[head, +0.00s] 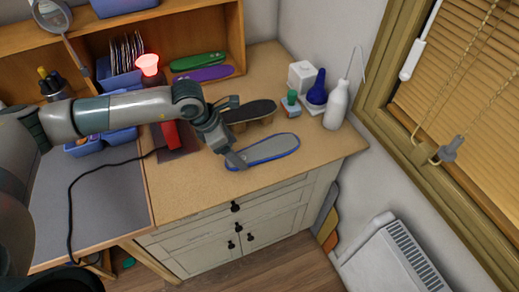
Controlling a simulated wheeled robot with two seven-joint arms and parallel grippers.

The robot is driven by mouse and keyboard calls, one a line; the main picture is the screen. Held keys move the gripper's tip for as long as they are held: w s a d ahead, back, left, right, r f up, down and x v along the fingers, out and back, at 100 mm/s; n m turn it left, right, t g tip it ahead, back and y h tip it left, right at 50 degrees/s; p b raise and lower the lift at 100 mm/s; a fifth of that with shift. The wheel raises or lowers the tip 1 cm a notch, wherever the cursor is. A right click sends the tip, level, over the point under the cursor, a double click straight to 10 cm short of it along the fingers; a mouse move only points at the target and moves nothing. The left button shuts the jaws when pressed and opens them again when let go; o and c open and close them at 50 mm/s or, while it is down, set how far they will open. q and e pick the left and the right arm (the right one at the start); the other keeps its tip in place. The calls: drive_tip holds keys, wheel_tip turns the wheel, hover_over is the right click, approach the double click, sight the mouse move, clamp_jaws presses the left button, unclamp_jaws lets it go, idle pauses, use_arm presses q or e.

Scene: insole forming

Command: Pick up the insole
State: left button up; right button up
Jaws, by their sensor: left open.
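A grey insole with a blue edge (264,152) lies flat on the tan cabinet top, near its front edge. My left gripper (236,160) is at the left end of this insole, with its fingers pointing down at it. It is open; whether a finger touches the insole I cannot tell. A dark insole-shaped piece (250,111) sits behind on a brown support, partly hidden by my left arm. Green (199,61) and purple (204,74) insoles lie in the wooden shelf at the back. My right gripper is not in view.
A white bottle (336,106), a blue bulb-shaped bottle (317,88), a white box (301,75) and a small green-topped item (291,100) stand at the back right. A glowing red lamp (148,65) stands behind my arm. The cabinet top (185,205) is clear in front.

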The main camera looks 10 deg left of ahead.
sight(243, 157)
use_arm(q)
drive_tip(key=shift+p+x, duration=0.65)
drive_tip(key=shift+x, duration=1)
drive_tip(key=c, duration=1.1)
